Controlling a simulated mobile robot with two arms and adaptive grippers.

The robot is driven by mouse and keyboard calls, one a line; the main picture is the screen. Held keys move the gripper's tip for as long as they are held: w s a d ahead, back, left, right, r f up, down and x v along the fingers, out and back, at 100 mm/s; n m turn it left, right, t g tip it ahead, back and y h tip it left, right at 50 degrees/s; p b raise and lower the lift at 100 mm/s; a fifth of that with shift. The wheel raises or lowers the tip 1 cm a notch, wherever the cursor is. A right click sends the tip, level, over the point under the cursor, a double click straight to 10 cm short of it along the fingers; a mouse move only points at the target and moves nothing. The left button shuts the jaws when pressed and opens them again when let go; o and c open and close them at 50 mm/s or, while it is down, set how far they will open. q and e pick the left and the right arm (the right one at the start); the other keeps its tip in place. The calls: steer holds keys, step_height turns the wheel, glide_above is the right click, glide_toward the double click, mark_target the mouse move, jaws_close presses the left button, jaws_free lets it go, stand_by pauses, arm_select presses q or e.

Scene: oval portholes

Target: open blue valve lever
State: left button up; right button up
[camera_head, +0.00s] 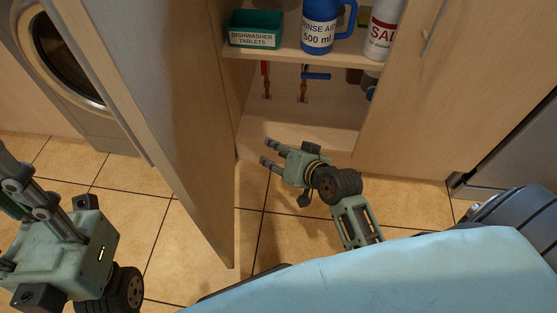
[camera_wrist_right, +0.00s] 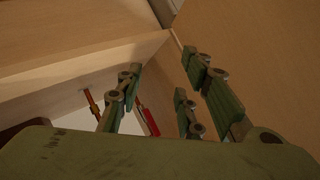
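The blue valve lever (camera_head: 317,76) sits on a copper pipe (camera_head: 303,92) low inside the open cabinet, below the shelf. A red lever (camera_head: 265,69) is on another pipe to its left. In the right wrist view a red lever (camera_wrist_right: 148,119) shows between my fingers, farther in; I cannot make out the blue lever there. My right gripper (camera_head: 268,152) is open and empty in front of the cabinet opening, below and left of the blue lever, apart from it. My left gripper (camera_head: 42,212) is at the left edge, its fingertips partly cut off.
The shelf (camera_head: 290,50) above holds a green dishwasher tablets box (camera_head: 255,30), a blue rinse aid jug (camera_head: 321,26) and a white salt bottle (camera_head: 383,28). The open cabinet door (camera_head: 190,120) stands between my two grippers. A washing machine (camera_head: 75,60) is at left.

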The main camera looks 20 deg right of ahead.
steer(key=shift+s+a+f+n+g, duration=0.2)
steer(key=shift+s+n, duration=0.05)
steer(key=shift+s, duration=0.25)
steer(key=shift+s+a+f+n+g, duration=0.15)
steer(key=shift+s+n+g, duration=0.1)
steer(key=shift+s, duration=0.25)
steer(key=shift+c, duration=0.6)
